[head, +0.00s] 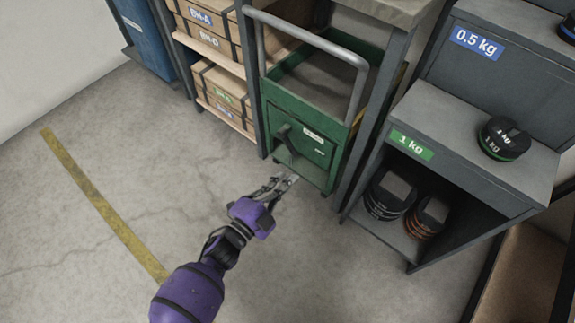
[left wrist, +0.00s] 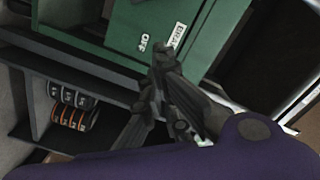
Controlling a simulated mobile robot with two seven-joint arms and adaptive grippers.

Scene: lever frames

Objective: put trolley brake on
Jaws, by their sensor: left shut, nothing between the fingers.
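The green trolley (head: 335,165) stands under a bench with its grey push handle (head: 316,42) at the top. On its front panel a dark brake lever (head: 287,142) slants downward, left of a white label (head: 313,135). In the left wrist view the green panel (left wrist: 185,15) shows the label (left wrist: 175,37), partly readable as BRAKE, and the word OFF (left wrist: 144,43). My left gripper (head: 290,177) is shut and empty, just below the lever's lower end; I cannot tell whether they touch. In the left wrist view my gripper (left wrist: 161,72) covers part of the panel. My right gripper is not in view.
A shelf with labelled boxes (head: 222,88) stands to the left of the trolley. A grey weight rack (head: 470,130) with several dark weights stands to the right. The concrete floor with a yellow line (head: 100,200) is clear in front.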

